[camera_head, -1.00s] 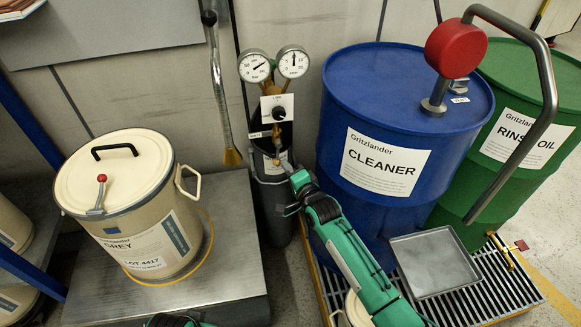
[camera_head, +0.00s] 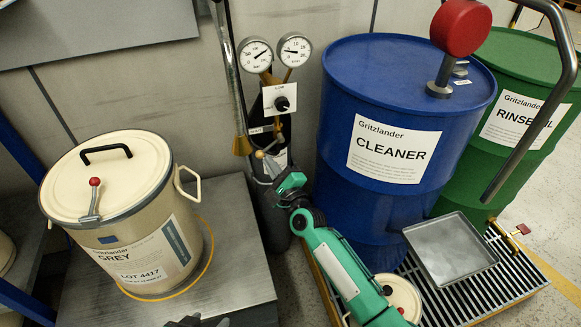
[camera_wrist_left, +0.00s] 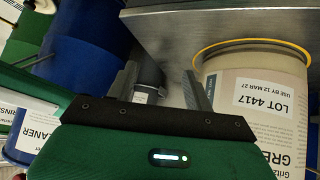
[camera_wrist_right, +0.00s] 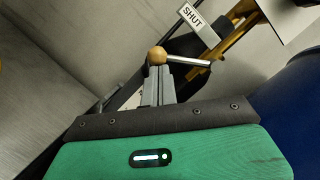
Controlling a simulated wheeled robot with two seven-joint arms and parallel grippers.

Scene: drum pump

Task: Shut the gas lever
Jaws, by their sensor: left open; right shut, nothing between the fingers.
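The gas lever (camera_wrist_right: 185,60) is a short metal rod with a tan ball knob (camera_wrist_right: 157,55). In the head view the knob (camera_head: 259,154) shows in front of the dark gas cylinder (camera_head: 272,215), below the gauges. A white SHUT label (camera_wrist_right: 197,22) sits above the lever in the right wrist view. My right gripper (camera_wrist_right: 158,76) is shut and empty, its fingertips right at the knob; I cannot tell whether they touch it. It also shows in the head view (camera_head: 268,168). My left gripper (camera_wrist_left: 163,82) is open and empty, with only a little at the head view's bottom edge.
Two gauges (camera_head: 273,52) and a black regulator knob (camera_head: 282,103) sit above the lever. A blue CLEANER drum (camera_head: 345,110) stands close on the right, with a green drum (camera_head: 520,85) beyond. A cream GREY pail (camera_head: 150,240) stands on a metal platform (camera_head: 235,230) at left.

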